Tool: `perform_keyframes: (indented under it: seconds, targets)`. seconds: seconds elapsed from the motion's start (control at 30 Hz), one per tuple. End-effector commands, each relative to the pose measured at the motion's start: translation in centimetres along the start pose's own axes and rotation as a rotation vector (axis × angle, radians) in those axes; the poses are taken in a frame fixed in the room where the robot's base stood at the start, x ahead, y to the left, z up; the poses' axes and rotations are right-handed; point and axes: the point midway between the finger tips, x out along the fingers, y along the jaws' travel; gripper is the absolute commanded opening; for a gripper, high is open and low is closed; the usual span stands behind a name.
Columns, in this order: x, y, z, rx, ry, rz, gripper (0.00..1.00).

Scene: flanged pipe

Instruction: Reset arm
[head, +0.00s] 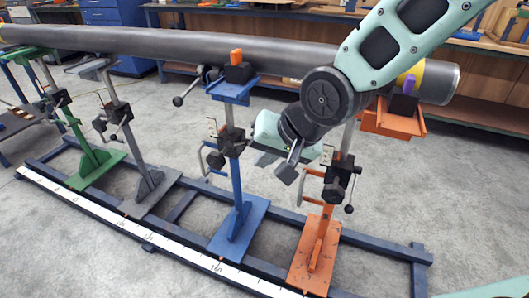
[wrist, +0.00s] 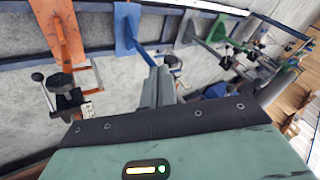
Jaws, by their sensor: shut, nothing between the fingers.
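My gripper (head: 287,172) hangs in front of the pipe, between the blue stand and the orange stand. Its fingers are shut and empty; they also show closed together in the wrist view (wrist: 157,88). My arm is bent and comes in from the upper right, covering part of the pipe's right end. The long dark grey pipe (head: 190,46) lies across several stands. The blue stand (head: 235,170) is just left of my gripper and the orange stand (head: 318,245) is to its right.
A green stand (head: 85,150) and a grey stand (head: 140,170) are farther left. All stand on a blue floor frame (head: 385,248) with a white ruler strip (head: 110,218). Workbenches (head: 480,60) line the back.

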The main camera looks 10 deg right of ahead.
Motion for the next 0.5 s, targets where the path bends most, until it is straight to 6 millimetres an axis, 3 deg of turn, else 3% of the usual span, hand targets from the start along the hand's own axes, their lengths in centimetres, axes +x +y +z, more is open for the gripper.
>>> perform_keyframes:
  seconds: [0.33, 0.5]
  targets:
    - [0.0, 0.0, 0.0, 0.001, 0.001, 0.0, 0.0]
    - [-2.3, 1.6, 3.5, -0.177, -0.09, 0.091, 0.0]
